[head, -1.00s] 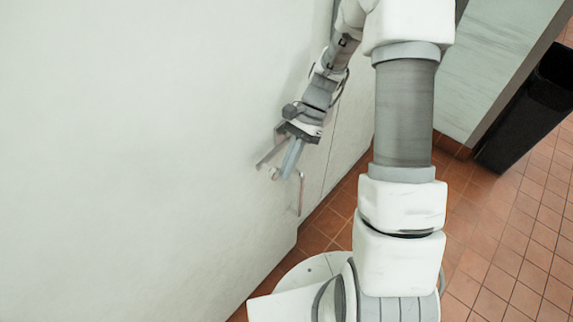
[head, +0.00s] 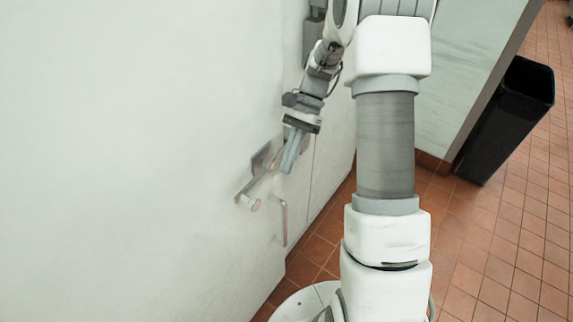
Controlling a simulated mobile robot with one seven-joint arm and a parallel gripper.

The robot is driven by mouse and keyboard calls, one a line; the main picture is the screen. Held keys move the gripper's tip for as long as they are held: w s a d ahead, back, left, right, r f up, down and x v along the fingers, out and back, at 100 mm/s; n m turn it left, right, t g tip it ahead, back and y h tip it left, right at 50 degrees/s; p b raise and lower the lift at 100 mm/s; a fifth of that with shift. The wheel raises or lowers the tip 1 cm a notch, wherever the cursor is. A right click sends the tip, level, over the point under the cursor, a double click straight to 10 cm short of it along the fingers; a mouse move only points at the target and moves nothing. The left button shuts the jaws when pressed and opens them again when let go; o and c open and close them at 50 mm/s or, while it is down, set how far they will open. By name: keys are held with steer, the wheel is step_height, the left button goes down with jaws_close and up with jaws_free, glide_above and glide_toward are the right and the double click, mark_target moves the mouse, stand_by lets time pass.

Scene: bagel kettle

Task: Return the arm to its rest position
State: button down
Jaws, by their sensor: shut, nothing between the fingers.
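My gripper (head: 291,155) is in the upper middle of the head view, at the end of my arm. Its fingers are together, with nothing between them, and point down toward the pale wall. A metal lever handle (head: 256,186) on the wall is just to the left of and below the fingertips. The fingers overlap part of it in the picture, and I cannot tell whether they touch it. My arm is bent, with its grey and white links crossing the middle of the view.
A thin metal pull (head: 284,222) hangs on the wall below the lever. A black bin (head: 508,120) stands on the tiled floor (head: 500,235) at the right, beside a pale panel (head: 465,70). Open floor lies at the lower right.

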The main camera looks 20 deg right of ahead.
stand_by(0.3)
steer(key=s+a+r+n+t+h, duration=0.2)
steer(key=s+r+n+t+h, duration=0.3)
steer(key=s+r+n+t, duration=0.5)
steer(key=shift+s+a+r+n+t+h, duration=0.35)
steer(key=shift+s+r+n, duration=0.85)
steer(key=shift+s+r, duration=2.6)
steer(key=shift+w+d+r, duration=0.1)
steer(key=shift+w+r, duration=0.4)
